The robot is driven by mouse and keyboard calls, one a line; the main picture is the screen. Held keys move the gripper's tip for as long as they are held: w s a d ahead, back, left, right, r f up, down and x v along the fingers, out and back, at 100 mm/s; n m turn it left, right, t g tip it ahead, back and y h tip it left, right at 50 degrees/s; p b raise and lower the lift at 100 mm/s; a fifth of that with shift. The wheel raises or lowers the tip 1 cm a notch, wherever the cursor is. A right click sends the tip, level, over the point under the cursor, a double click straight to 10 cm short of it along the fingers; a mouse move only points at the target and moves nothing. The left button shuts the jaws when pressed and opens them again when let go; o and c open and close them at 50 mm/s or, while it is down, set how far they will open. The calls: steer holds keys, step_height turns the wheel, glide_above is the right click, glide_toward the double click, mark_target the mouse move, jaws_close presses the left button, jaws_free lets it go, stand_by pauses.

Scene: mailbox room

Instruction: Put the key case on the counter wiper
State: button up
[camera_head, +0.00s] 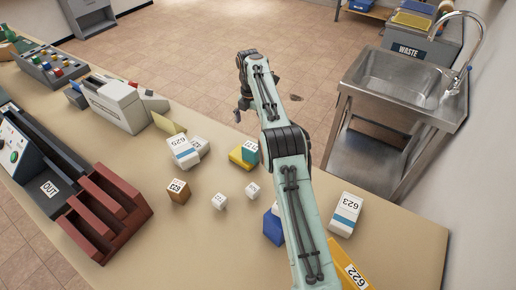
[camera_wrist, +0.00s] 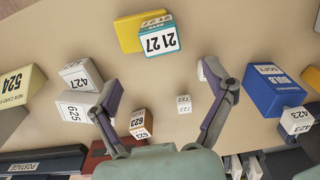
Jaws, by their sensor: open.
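I cannot tell for sure which object is the key case or the counter wiper; neither name is readable. A flat yellow block (camera_head: 239,157) lies on the counter with a teal-and-white box (camera_head: 251,150) at its right side. In the wrist view the yellow block (camera_wrist: 131,33) and teal box (camera_wrist: 158,40), marked 21 27, overlap; I cannot tell whether the box rests on the block. Small white cubes (camera_head: 219,201) and (camera_head: 252,190) sit nearer. My gripper (camera_head: 241,111) is open and appears empty. In the wrist view its fingers (camera_wrist: 160,85) are spread above the counter.
White boxes (camera_head: 182,151), a brown-and-white box (camera_head: 179,191) and a red rack (camera_head: 104,213) stand left. A blue box (camera_head: 273,228), partly behind my arm, a white box (camera_head: 345,214) and a yellow item (camera_head: 350,268) stand right. A sink (camera_head: 403,80) is beyond the counter.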

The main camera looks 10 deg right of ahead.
steer(key=shift+s+r, duration=0.1)
steer(key=shift+r, duration=0.4)
steer(key=s+a+r+m, duration=0.1)
steer(key=s+r+m, duration=1.15)
steer(key=s, duration=0.35)
steer(key=s+a+f+m, duration=0.1)
steer(key=s+m, duration=0.5)
steer(key=s, duration=0.7)
steer(key=s+f+m, duration=0.3)
steer(key=s+m, duration=0.4)
steer(key=s, duration=0.6)
steer(key=shift+a+f+y, duration=0.3)
steer(key=shift+a+y, duration=0.05)
steer(key=shift+y, duration=0.05)
